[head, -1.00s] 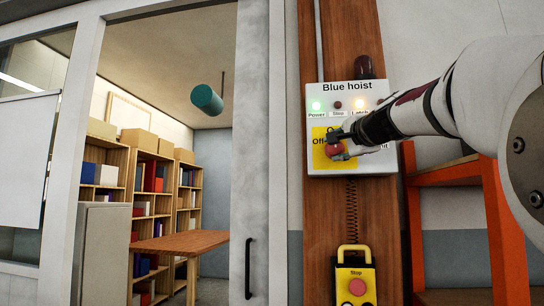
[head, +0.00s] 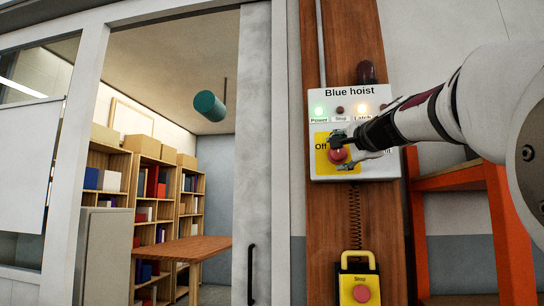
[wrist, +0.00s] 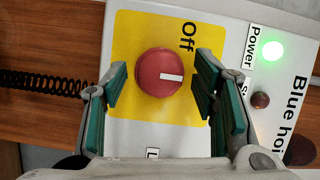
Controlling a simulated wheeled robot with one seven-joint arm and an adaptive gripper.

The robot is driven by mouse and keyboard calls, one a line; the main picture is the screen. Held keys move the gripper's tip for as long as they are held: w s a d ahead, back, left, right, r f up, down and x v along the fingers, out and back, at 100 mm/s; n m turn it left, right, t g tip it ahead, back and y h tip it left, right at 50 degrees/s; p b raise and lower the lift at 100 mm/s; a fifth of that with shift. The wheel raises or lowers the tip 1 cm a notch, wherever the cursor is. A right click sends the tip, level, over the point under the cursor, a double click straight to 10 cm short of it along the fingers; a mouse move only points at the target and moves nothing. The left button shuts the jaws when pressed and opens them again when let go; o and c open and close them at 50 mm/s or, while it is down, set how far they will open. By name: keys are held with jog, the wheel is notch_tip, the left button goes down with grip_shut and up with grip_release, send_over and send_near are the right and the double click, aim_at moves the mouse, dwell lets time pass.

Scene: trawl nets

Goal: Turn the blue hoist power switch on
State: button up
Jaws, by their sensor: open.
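The blue hoist panel (head: 370,171) is a white box on a wooden post. Its red round switch knob (wrist: 150,85) sits on a yellow plate (wrist: 130,35) with "Off" printed at the upper left. A white mark on the knob points towards the panel's top, to one side of the "Off" word. My gripper (wrist: 160,76) is open, its green-padded fingers on either side of the knob with visible gaps. In the head view my gripper (head: 350,147) partly covers the knob and the right-hand label.
The green Power lamp (head: 319,110) and amber Latch lamp (head: 363,108) glow; the Stop lamp (head: 340,109) is dark. A yellow pendant (head: 346,284) with a red button hangs below. An orange frame (head: 512,235) stands at right, a doorway at left.

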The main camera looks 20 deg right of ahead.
jog(key=v, duration=1.1)
jog(key=shift+s, duration=0.45)
jog(key=shift+a, duration=0.1)
jog(key=s+a+f+n+g+y, duration=0.25)
jog(key=a+f+n, duration=0.25)
jog(key=a+f, duration=0.55)
jog(key=s+a+f+n+g+y, duration=0.3)
jog(key=a+f, duration=0.4)
jog(key=f, duration=0.6)
jog(key=s+a+f+n+g+h, duration=0.15)
jog(key=s+f+n+g, duration=0.35)
jog(key=s+f, duration=0.6)
jog(key=s+a+f+n+g, duration=0.3)
jog(key=s+f+n+g, duration=0.25)
jog(key=s+f, duration=0.55)
notch_tip(320, 180, up, 14)
jog(key=w+t+p, duration=0.1)
jog(key=t+p, duration=0.1)
jog(key=p, duration=1.2)
jog(key=shift+w+t+p, duration=0.3)
jog(key=shift+t, duration=0.1)
